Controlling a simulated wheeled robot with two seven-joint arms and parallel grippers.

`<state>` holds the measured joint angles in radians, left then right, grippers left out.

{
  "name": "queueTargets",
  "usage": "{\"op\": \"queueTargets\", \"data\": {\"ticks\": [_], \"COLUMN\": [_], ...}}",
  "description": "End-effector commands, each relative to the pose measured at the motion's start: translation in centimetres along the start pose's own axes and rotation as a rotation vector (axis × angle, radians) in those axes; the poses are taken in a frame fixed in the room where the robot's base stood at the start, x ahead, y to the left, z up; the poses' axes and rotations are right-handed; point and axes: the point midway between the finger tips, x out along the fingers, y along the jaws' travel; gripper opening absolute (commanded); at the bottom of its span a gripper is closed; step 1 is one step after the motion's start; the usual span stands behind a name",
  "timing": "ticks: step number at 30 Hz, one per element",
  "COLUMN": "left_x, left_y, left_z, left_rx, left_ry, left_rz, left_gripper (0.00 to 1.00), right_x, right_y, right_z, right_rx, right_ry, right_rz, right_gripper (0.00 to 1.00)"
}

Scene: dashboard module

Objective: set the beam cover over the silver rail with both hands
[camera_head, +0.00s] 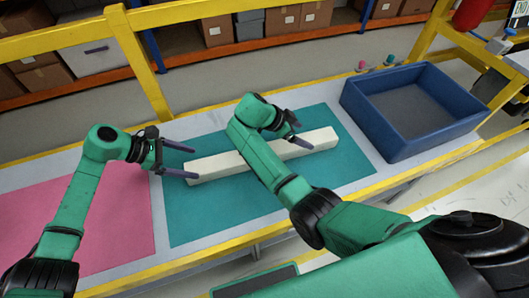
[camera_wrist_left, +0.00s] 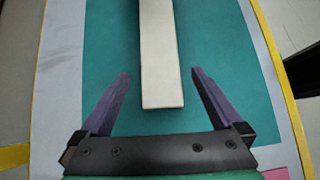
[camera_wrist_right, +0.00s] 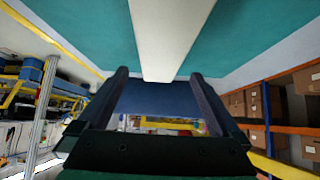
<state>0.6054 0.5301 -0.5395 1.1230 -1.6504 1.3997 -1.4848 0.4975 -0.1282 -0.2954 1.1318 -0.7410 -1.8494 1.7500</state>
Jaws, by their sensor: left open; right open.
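A long off-white beam, apparently the beam cover (camera_head: 230,163), lies on the teal mat (camera_head: 205,225). My left gripper (camera_head: 196,163) is open at the beam's left end. In the left wrist view the beam's end (camera_wrist_left: 162,70) lies between and just beyond the open fingers (camera_wrist_left: 160,75), with a gap on each side. My right gripper (camera_head: 299,131) is open near the beam's right end. In the right wrist view the beam (camera_wrist_right: 165,40) ends between the open fingertips (camera_wrist_right: 158,74). My right forearm hides the beam's middle. I cannot make out a separate silver rail.
A blue open bin (camera_head: 400,142) stands on the table right of the teal mat and looks empty. A pink mat (camera_head: 110,220) lies to the left. A yellow rail (camera_head: 60,40) and shelves with boxes (camera_head: 215,30) are behind the table.

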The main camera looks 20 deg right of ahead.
Motion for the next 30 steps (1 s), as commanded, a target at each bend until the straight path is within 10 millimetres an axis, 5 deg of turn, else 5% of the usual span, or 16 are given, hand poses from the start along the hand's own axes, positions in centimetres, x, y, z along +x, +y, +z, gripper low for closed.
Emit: {"op": "queueTargets", "data": {"ticks": [9,21,22,30], "left_x": [5.9,7.2,7.2,7.2], "left_y": [0.0,0.0,0.0,0.0], "left_z": [0.1,0.0,0.0,0.0], "left_rx": [-0.002,-0.001,-0.001,-0.001], "left_ry": [-0.002,0.001,0.001,0.001], "left_rz": [-0.001,0.0,0.0,0.0], "left_gripper": [1.0,1.0,0.96,0.0], "right_x": [5.9,7.2,7.2,7.2], "right_y": [0.0,0.0,0.0,0.0], "right_z": [0.0,0.0,0.0,0.0], "right_rx": [0.0,0.0,0.0,0.0], "right_ry": [0.001,-0.001,-0.001,-0.001], "right_rz": [0.002,0.0,0.0,0.0], "right_gripper": [1.0,1.0,0.96,0.0]}}
